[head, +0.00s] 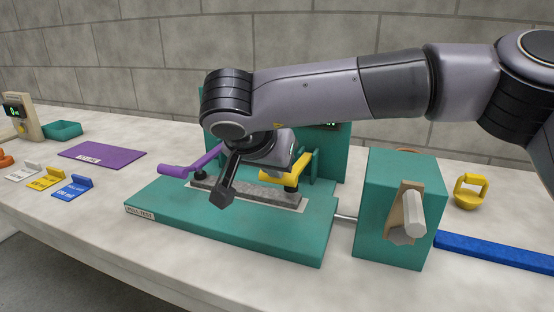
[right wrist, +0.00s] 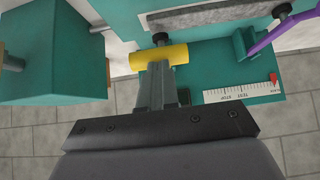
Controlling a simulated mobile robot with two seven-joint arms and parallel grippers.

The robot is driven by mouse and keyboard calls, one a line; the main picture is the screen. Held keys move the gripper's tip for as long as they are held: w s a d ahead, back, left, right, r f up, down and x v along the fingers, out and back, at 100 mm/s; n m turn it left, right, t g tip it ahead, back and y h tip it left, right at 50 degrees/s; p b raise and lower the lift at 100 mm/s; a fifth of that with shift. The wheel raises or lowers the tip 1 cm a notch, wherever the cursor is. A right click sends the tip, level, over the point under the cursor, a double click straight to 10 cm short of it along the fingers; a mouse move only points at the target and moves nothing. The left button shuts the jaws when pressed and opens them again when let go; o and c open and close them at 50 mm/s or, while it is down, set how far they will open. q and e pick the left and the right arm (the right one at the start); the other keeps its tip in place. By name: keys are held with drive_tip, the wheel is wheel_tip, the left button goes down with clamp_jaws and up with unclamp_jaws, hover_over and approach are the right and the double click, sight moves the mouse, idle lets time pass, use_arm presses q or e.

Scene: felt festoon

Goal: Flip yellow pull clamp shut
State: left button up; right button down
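The yellow pull clamp (head: 291,172) sits on the teal pull-test fixture (head: 235,230). Its lever sticks out toward the front left, and part of it is behind my arm. In the right wrist view the yellow lever (right wrist: 160,55) lies just beyond my fingertips. My right gripper (head: 224,195) points down over the fixture, between the purple clamp lever (head: 195,163) and the yellow one. It looks shut, with the fingers (right wrist: 162,82) close together and nothing seen between them. I cannot tell whether they touch the yellow lever. My left gripper is not in view.
A grey strip (head: 255,196) lies along the fixture. A teal block with a crank (head: 412,212) stands to the right, then a yellow ringed weight (head: 469,192) and a blue bar (head: 495,250). Coloured tags (head: 72,187) and a purple mat (head: 100,155) lie left.

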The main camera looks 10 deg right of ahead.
drive_tip(key=shift+s+a+f+b, duration=0.15)
drive_tip(key=shift+f+b, duration=0.15)
drive_tip(key=shift+f, duration=0.35)
drive_tip(key=shift+s+a+f+b, duration=0.1)
drive_tip(key=shift+s+f+b, duration=0.15)
drive_tip(key=shift+f, duration=0.35)
drive_tip(key=shift+s+a+f+b, duration=0.1)
drive_tip(key=shift+f+b, duration=0.2)
drive_tip(key=shift+f, duration=0.35)
drive_tip(key=shift+r, duration=0.1)
